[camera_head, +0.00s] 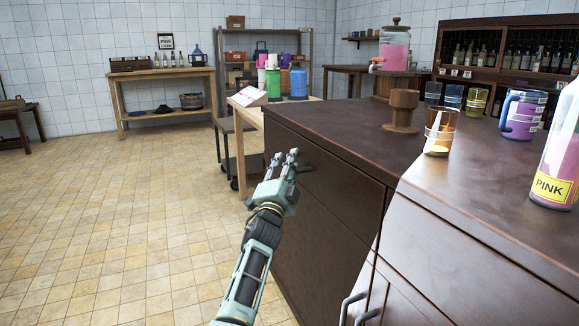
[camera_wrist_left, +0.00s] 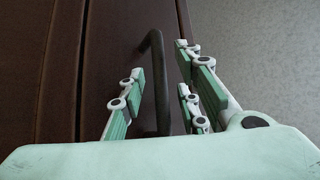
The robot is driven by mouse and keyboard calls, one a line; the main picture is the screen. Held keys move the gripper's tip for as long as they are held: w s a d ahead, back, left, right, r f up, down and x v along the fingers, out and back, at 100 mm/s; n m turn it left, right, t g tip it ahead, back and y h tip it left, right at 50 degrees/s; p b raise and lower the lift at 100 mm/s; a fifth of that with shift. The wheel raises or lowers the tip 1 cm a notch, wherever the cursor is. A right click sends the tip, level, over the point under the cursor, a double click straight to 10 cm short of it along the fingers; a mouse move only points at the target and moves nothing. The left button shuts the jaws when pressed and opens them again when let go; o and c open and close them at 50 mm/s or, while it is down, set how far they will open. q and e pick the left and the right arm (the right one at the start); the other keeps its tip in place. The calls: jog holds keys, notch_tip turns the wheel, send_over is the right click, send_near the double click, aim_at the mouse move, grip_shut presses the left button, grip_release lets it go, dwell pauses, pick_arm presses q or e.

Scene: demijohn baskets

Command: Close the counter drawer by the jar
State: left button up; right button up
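The counter (camera_head: 345,135) is dark brown wood and runs away from me on the right. Its drawer front (camera_head: 340,176) faces left, below the top edge. How far the drawer stands out is hard to tell. A dark bar handle (camera_wrist_left: 155,75) shows in the left wrist view on the brown panel. My left gripper (camera_head: 284,160) is at the far part of the drawer front. Its fingers (camera_wrist_left: 162,88) are spread on both sides of the handle; contact is unclear. The lidded glass jar (camera_head: 395,47) with pink content stands at the counter's far end. My right gripper is out of view.
On the counter stand a wooden goblet-like piece (camera_head: 403,108), an amber glass (camera_head: 440,130), a purple mug (camera_head: 521,115) and a bottle labelled PINK (camera_head: 560,155). The tiled floor (camera_head: 110,220) at left is clear.

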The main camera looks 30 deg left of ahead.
pick_arm(q)
jog(key=v, duration=1.2)
jog(key=shift+f, duration=0.1)
